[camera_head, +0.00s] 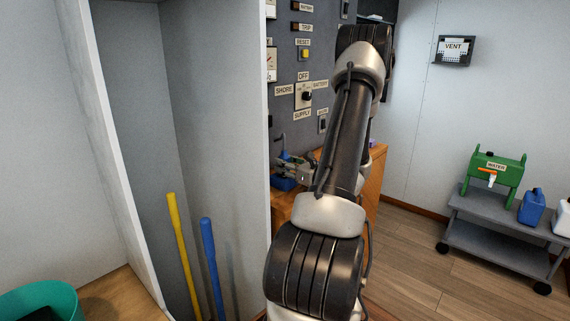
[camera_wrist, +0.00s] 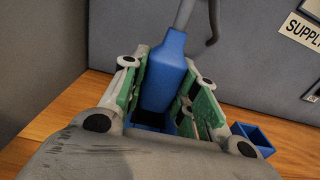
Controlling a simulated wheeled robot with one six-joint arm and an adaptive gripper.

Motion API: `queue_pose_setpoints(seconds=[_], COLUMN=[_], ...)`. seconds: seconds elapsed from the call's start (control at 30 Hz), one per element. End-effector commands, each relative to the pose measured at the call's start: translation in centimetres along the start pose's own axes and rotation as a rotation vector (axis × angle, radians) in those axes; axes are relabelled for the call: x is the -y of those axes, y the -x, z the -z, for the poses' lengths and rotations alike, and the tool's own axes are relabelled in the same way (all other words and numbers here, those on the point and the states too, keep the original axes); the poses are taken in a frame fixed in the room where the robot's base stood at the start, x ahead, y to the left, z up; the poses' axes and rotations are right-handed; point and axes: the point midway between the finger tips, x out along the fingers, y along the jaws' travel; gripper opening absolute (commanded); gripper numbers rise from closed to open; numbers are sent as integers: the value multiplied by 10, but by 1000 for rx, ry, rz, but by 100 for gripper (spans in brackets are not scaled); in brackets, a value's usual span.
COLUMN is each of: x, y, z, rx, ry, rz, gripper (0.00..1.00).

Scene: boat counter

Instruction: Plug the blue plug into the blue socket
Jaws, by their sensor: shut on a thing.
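The blue plug (camera_wrist: 163,80) is between the green-padded fingers of my gripper (camera_wrist: 168,72) in the wrist view, which are shut on it. A grey cable (camera_wrist: 183,14) leads up from its narrow end. Open-topped blue box parts show low between the fingers and right of them (camera_wrist: 254,139); I cannot tell whether these are one piece or which is the blue socket. The plug's lower end is partly hidden, so its contact with the box is unclear. In the head view my gripper (camera_head: 291,164) is small, over the wooden counter, with a blue box (camera_head: 283,184) just below it.
A grey panel with switches and labels (camera_head: 303,90) stands behind the wooden counter (camera_head: 373,165). A white partition (camera_head: 222,120) is close on the left, with yellow (camera_head: 180,245) and blue (camera_head: 211,265) poles. A grey cart (camera_head: 470,232) stands on the right.

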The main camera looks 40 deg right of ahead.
Motion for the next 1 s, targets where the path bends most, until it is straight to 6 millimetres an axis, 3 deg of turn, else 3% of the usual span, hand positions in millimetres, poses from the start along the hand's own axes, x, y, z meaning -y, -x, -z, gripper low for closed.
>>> queue_pose_setpoints(seconds=[0.6,0.63,0.73,1.0], x=[0,0,0,0], y=[0,0,0,0], z=[16,16,15,15], rx=[0,0,0,0], ry=[-1,-1,-1,-1], rz=[0,0,0,0], gripper=[5,33,51,54])
